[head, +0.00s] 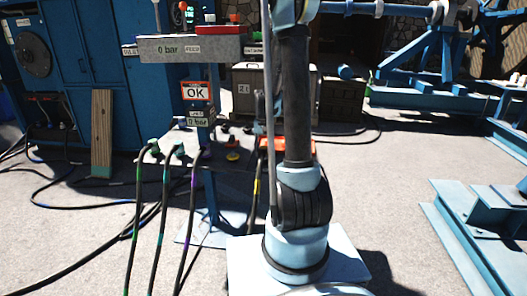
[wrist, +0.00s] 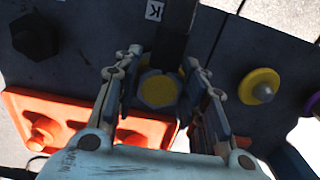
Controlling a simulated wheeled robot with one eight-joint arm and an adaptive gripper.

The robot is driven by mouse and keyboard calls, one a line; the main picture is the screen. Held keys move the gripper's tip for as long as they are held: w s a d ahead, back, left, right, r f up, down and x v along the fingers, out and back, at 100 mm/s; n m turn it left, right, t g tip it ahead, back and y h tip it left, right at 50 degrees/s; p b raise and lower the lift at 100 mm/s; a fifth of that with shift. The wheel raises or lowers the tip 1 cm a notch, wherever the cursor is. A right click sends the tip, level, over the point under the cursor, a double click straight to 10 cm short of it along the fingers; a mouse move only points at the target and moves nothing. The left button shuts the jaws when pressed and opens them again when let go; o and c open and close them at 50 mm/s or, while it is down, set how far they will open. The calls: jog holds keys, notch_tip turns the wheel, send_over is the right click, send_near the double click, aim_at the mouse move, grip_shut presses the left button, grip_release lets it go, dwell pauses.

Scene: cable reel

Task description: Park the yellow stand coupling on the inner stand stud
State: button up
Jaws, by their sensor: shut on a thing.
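The yellow stand coupling (wrist: 158,90), a grey face with yellow around it, sits between the fingers of my gripper (wrist: 158,84) in the wrist view. The gripper is shut on it. A stud with a yellow ring (wrist: 260,86) stands on the dark stand plate to the right of the gripper, apart from it. In the head view a yellow-ringed stud (head: 232,156) shows on the stand top, and a yellow-marked hose (head: 257,184) hangs beside my arm. My arm hides most of my gripper there. Which stud is the inner one is not clear from the views.
An orange tray (wrist: 82,119) with knobs lies at the left in the wrist view. A black hexagonal part (wrist: 36,36) stands behind it. A purple ring (wrist: 313,104) shows at the right edge.

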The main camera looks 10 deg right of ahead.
jog(key=o, duration=1.2)
jog(key=shift+o, duration=0.2)
notch_tip(320, 180, up, 12)
